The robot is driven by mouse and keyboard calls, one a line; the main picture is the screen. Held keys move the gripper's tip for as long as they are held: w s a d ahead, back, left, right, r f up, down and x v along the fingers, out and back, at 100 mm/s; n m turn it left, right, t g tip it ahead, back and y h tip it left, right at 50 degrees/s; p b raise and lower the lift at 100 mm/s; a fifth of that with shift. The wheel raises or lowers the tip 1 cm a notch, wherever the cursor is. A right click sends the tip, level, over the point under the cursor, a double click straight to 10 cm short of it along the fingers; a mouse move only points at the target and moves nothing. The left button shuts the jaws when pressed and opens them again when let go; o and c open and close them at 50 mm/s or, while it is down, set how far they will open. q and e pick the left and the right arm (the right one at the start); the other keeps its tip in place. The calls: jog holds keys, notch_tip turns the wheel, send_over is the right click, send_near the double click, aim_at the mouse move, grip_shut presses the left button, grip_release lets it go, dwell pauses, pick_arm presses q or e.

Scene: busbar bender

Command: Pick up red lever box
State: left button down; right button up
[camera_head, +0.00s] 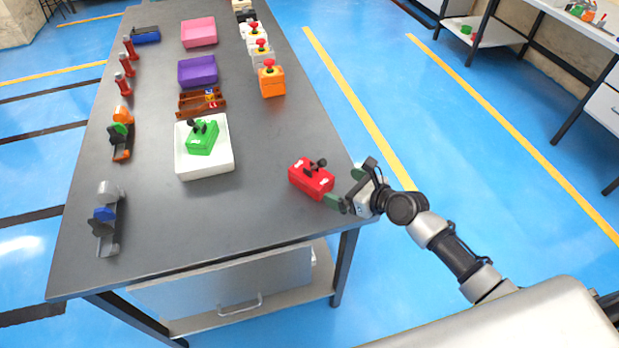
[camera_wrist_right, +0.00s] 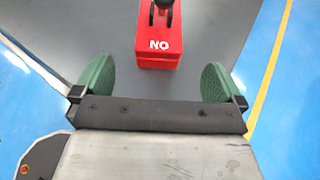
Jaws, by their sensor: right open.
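The red lever box (camera_head: 311,178) sits on the dark grey table (camera_head: 262,215) near its right edge, with a black lever on top. It also shows in the right wrist view (camera_wrist_right: 158,40), with the white letters "NO" on its near face. My right gripper (camera_head: 344,188) is just to the right of the box. Its green fingers are open and empty; in the right wrist view the gripper (camera_wrist_right: 155,82) points at the box, which lies ahead between the two fingers. I see no contact with the box. My left gripper is not in view.
A green lever box (camera_head: 202,138) sits in a white tray (camera_head: 190,170) to the left. Orange (camera_head: 271,80) and other button boxes line the right side farther back. Purple (camera_head: 198,72) and pink (camera_head: 199,33) bins stand behind. Clamps (camera_head: 107,220) stand along the left edge.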

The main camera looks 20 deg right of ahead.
aim_at(316, 176)
jog(key=x, duration=0.4)
jog(key=shift+w+a, duration=0.3)
jog(key=shift+w, duration=0.15)
jog(key=x, duration=0.4)
jog(key=shift+w+a+f, duration=0.1)
jog(key=shift+w+a, duration=0.05)
jog(key=shift+w, duration=0.1)
jog(key=shift+s, duration=0.1)
jog(key=shift+c, duration=0.2)
jog(key=shift+c, duration=1.1)
jog(key=c, duration=0.7)
jog(key=shift+c, duration=1)
jog(key=shift+r, duration=0.2)
